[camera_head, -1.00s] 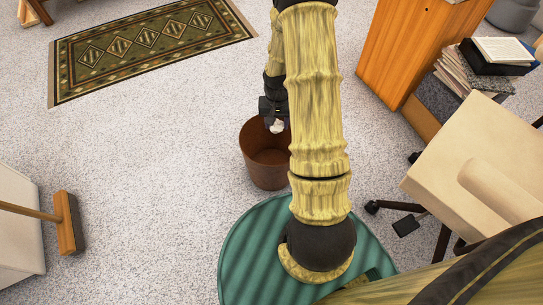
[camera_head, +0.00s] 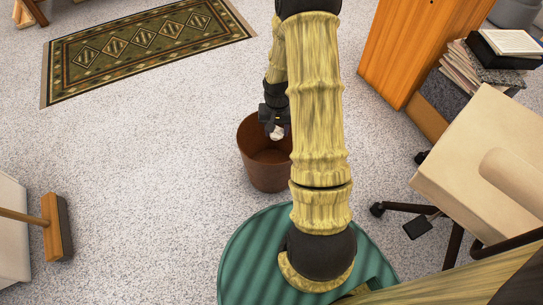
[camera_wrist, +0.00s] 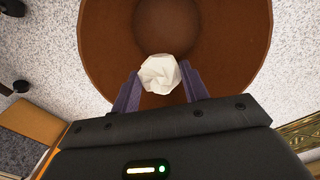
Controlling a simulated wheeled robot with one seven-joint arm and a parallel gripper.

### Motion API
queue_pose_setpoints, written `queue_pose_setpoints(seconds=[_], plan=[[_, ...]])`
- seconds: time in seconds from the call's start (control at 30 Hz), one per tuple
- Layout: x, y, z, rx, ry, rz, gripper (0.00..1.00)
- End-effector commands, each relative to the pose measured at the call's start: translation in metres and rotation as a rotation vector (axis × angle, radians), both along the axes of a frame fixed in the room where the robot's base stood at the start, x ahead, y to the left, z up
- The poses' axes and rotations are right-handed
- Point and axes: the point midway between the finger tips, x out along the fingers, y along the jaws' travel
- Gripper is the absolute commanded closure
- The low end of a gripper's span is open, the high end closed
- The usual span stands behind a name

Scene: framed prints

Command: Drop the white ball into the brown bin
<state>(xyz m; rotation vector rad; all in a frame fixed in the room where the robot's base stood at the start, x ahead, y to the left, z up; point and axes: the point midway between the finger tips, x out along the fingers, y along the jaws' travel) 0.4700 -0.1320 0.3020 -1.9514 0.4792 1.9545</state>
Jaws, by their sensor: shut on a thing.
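The white ball (camera_wrist: 160,73) looks like a crumpled, faceted lump. My gripper (camera_wrist: 159,84) is shut on it, with one finger on each side. In the head view the ball (camera_head: 277,132) shows at the end of my gripper (camera_head: 273,122), over the brown bin. The brown bin (camera_head: 270,178) stands upright on the floor, its open mouth facing up. In the wrist view the bin (camera_wrist: 235,75) lies behind the ball, with its inside visible. The exact height of the ball above the rim is hard to tell.
An orange wooden cabinet (camera_head: 403,50) and a beige chair (camera_head: 480,160) stand to the right. A broom head (camera_head: 57,228) is at the left. A patterned rug (camera_head: 140,50) lies at the back left. The speckled floor (camera_head: 150,170) left of the bin is clear.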

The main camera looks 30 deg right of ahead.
Motion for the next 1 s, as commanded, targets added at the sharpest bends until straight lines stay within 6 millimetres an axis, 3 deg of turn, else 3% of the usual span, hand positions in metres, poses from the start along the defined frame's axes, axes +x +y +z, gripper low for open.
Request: queue_pose_setpoints(seconds=[0.1,0.13,0.23,0.67,1.0], plan=[[0.0,0.0,0.0,0.0,0.0,0.0,0.77],[0.0,0.0,0.0,0.0,0.0,0.0,0.5],[0.0,0.0,0.0,0.0,0.0,0.0,0.3],[0.0,0.0,0.01,0.0,-0.001,0.001,0.3],[0.001,-0.001,0.067,-0.001,-0.003,-0.001,0.3]])
